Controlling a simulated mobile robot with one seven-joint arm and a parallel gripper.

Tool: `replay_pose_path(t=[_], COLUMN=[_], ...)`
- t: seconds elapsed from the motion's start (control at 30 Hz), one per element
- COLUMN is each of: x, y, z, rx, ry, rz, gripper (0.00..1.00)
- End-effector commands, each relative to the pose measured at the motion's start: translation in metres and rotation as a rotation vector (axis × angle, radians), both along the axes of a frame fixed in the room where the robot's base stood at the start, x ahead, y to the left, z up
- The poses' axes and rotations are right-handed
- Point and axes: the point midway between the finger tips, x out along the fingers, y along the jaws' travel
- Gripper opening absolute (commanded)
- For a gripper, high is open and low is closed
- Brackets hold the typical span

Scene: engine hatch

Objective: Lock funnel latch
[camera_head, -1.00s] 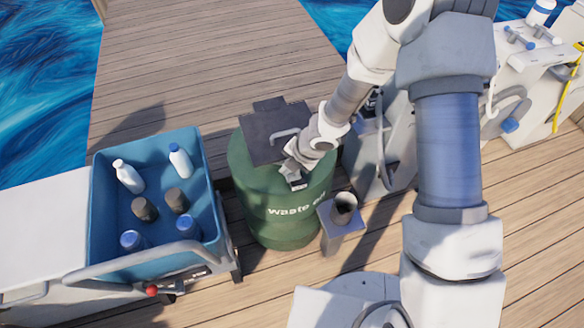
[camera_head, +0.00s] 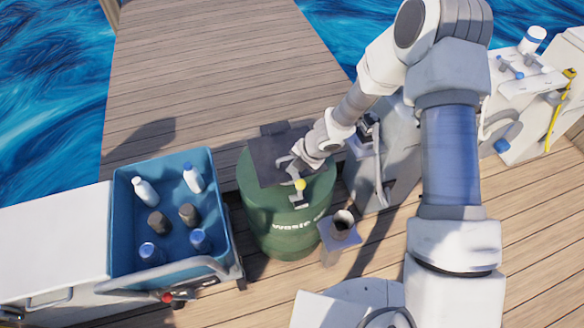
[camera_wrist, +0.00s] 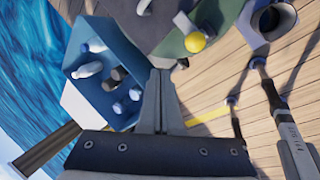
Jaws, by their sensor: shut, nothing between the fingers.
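The green waste oil drum (camera_head: 285,225) has a dark grey square lid (camera_head: 268,158) lying on its top. A small pale latch (camera_head: 299,200) with a yellow ball knob (camera_head: 299,184) sits at the lid's front edge. In the wrist view, the yellow knob (camera_wrist: 195,42) is up and right of my fingertips, with the pale lever (camera_wrist: 182,21) next to it. My gripper (camera_head: 288,165) is just above the lid, behind the knob. It also shows in the wrist view (camera_wrist: 160,74), where its fingers are shut, empty and apart from the knob.
A blue crate (camera_head: 120,225) with several bottles and cans stands left of the drum. A funnel-like cup (camera_head: 343,222) on a grey stand is at front right. A grey unit with a handle (camera_head: 378,165) stands close on the right. Open deck lies behind.

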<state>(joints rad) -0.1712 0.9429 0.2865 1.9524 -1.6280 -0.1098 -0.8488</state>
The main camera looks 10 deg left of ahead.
Motion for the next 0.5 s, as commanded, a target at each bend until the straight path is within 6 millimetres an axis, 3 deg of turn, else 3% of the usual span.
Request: replay_pose_path(t=[0.1, 0.5], x=[0.0029, 0.0057], y=[0.0, -0.0005], z=[0.0094, 0.0107], rx=[0.0, 0.0], ry=[0.001, 0.001], rz=[0.0, 0.0], gripper=[0.0, 0.0])
